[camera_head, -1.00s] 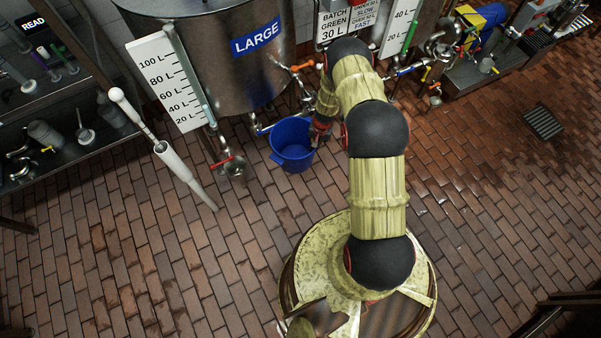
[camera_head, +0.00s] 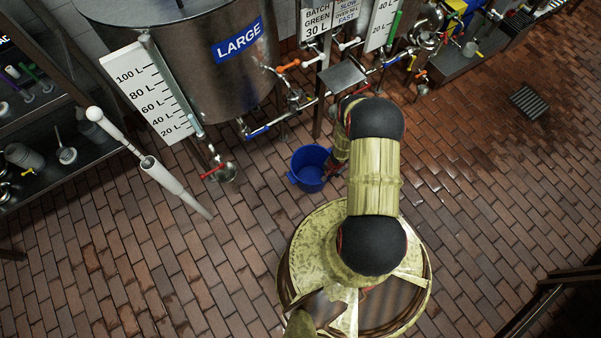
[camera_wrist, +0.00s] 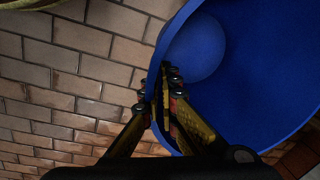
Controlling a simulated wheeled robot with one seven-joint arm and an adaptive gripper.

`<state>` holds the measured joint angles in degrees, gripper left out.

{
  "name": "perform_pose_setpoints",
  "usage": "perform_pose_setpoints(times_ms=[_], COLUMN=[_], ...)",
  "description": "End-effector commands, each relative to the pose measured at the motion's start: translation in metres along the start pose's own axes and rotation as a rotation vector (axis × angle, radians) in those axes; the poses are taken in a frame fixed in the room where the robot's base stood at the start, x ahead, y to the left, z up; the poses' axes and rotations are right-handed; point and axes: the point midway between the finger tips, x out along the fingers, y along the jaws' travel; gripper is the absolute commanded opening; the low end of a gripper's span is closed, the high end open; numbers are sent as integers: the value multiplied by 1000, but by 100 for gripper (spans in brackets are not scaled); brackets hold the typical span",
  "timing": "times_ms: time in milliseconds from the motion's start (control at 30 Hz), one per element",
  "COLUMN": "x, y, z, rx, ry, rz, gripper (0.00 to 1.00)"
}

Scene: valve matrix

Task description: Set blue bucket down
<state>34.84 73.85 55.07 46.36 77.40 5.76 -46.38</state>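The blue bucket (camera_head: 307,178) is upright or nearly so, in front of the large tank and close to my base in the head view. My gripper (camera_head: 334,170) is at the bucket's right side, partly hidden by my arm. In the wrist view the bucket (camera_wrist: 255,65) fills the right side, and its inside looks empty. My gripper's fingers (camera_wrist: 163,92) are closed on its rim, one outside and one inside the wall. I cannot tell whether the bucket's bottom touches the floor.
The large steel tank (camera_head: 185,65) with valves and pipes stands behind the bucket. A red-handled valve (camera_head: 214,172) sits low at the left. A white pole (camera_head: 172,180) is further left. The brick floor (camera_head: 235,245) is clear left of my base.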

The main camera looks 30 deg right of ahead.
Motion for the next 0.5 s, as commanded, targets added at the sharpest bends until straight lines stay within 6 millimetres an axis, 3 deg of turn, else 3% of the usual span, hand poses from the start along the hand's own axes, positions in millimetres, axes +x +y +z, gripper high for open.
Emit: perform_pose_setpoints(times_ms=[500], x=[44], y=[-68], z=[-10], rx=[-3], ry=[-1], rz=[0], gripper=[0])
